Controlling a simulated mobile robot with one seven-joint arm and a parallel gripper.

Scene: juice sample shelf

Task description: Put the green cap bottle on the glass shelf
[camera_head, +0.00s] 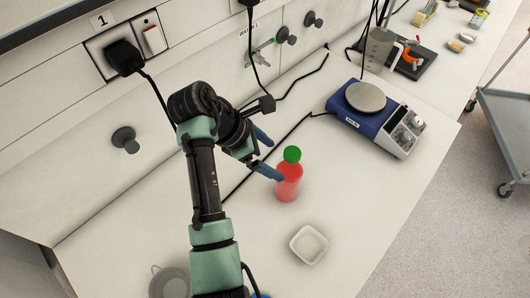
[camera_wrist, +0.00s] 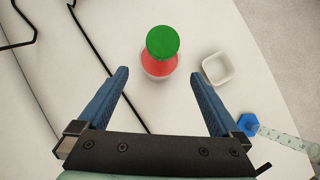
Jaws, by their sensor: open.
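The green cap bottle (camera_head: 289,176) holds red liquid and stands upright on the white bench. In the wrist view the bottle (camera_wrist: 161,50) is seen from above, ahead of the fingertips and roughly midway between them. My gripper (camera_head: 266,155) is open and empty, with blue fingers. In the head view one fingertip overlaps the bottle's left side; I cannot tell whether it touches. In the wrist view the gripper (camera_wrist: 161,76) shows its two fingers wide apart. I cannot make out a glass shelf in either view.
A small white dish (camera_head: 309,244) stands just in front of the bottle. A blue hotplate stirrer (camera_head: 376,117) stands behind to the right. Black cables lie on the bench (camera_head: 405,185) by the wall. A grey trolley (camera_head: 505,120) stands at far right. The bench right of the bottle is clear.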

